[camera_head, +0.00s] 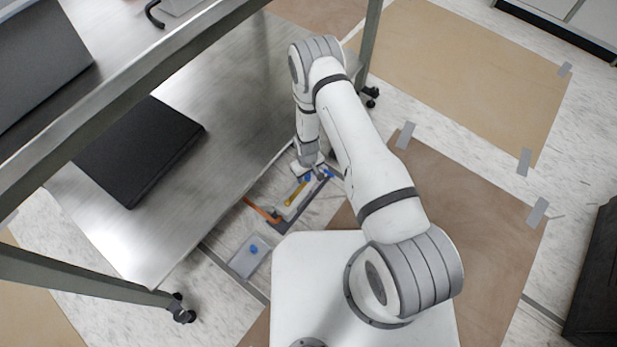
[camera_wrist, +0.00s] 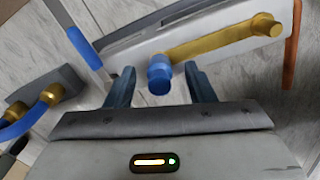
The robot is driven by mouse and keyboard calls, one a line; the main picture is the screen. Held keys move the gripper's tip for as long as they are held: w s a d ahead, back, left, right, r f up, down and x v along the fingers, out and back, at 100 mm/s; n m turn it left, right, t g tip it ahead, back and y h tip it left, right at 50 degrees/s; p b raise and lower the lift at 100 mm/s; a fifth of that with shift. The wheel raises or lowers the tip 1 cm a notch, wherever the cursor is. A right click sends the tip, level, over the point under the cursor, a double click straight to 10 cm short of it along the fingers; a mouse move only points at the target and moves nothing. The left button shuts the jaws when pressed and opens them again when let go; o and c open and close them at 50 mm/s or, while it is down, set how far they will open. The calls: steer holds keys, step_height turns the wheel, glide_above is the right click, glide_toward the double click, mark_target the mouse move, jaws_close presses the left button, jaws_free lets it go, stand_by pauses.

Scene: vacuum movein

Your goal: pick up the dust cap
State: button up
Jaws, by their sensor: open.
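A blue cap (camera_wrist: 159,76) sits at the near end of a brass tube (camera_wrist: 215,40) on a pale panel (camera_wrist: 130,52) in the wrist view. I take it for the dust cap. My gripper (camera_wrist: 159,70) is open, with one blue finger on each side of the cap and visible gaps between. In the head view my gripper (camera_head: 308,174) is low over the floor beside the steel table, and the brass tube (camera_head: 296,193) shows just below it. Another small blue piece (camera_head: 253,249) lies on a light grey plate nearer my base.
A grey block with brass fittings (camera_wrist: 48,97) and a blue hose (camera_wrist: 22,125) is at left in the wrist view. An orange bar (camera_wrist: 292,48) is at right. The steel table's lower shelf (camera_head: 225,110), holding a black box (camera_head: 140,150), borders my arm at left.

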steer(key=shift+r, duration=0.1)
jaws_close()
stand_by(0.4)
